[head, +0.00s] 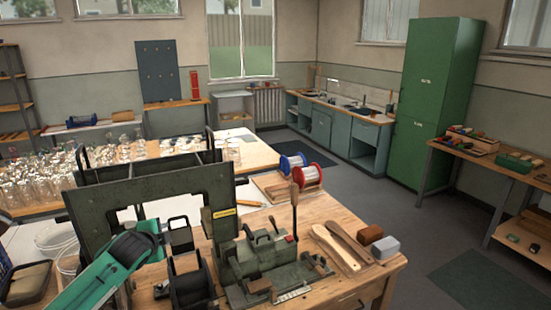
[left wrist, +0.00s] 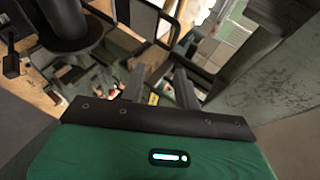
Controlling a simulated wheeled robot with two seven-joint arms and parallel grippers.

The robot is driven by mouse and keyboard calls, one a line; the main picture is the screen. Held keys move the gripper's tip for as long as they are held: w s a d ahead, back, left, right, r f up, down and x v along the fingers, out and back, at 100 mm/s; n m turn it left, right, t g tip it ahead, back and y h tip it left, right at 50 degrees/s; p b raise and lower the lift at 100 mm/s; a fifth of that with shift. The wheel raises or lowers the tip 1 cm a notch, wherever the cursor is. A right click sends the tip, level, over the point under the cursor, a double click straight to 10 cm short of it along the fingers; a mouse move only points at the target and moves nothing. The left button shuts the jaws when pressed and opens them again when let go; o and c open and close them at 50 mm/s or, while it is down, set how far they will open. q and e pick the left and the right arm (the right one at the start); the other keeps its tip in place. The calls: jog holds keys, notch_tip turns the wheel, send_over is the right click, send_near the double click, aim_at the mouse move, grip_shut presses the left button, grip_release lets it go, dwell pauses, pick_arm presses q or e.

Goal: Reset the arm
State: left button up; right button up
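My left arm, green with a dark wrist, comes in from the lower left in the head view, in front of a large dark-green machine frame (head: 150,192). My left gripper (left wrist: 160,82) shows two grey fingers standing apart in the left wrist view, with nothing visible between them. Its fingertips are hard to pick out in the head view. The tufting machine's lower block (head: 265,262) and a black reel (head: 190,286) stand to the right of the arm. The black reel also shows in the left wrist view (left wrist: 62,22). My right gripper is in neither view.
Two wooden brush bodies (head: 342,246), a brown block (head: 370,235) and a grey block (head: 385,248) lie at the bench's right. Red and blue wire spools (head: 300,172) stand behind. Many glass jars (head: 60,183) fill the left table.

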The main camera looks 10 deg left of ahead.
pick_arm(q)
jog(key=s+d+f+n+g+h, duration=0.1)
jog(key=s+d+f+n+g, duration=0.1)
jog(key=s+d+f, duration=0.7)
jog(key=s+d+f+n+g+h, duration=0.1)
jog(key=s+d+f+n+g, duration=0.15)
jog(key=s+d+f, duration=0.6)
jog(key=s+f+n+g, duration=0.1)
jog(key=s+n+g, duration=0.55)
jog(key=s, duration=2.05)
notch_tip(320, 180, down, 31)
jog(key=n, duration=0.1)
jog(key=s+a+f, duration=0.1)
jog(key=s+f, duration=0.8)
jog(key=f, duration=0.1)
jog(key=s+a+f+b, duration=0.1)
jog(key=s+a+f, duration=0.1)
jog(key=s+f, duration=0.8)
jog(key=shift+s+a+f+g+y, duration=0.25)
jog(key=shift+s+f+g+y, duration=0.05)
jog(key=shift+f, duration=0.2)
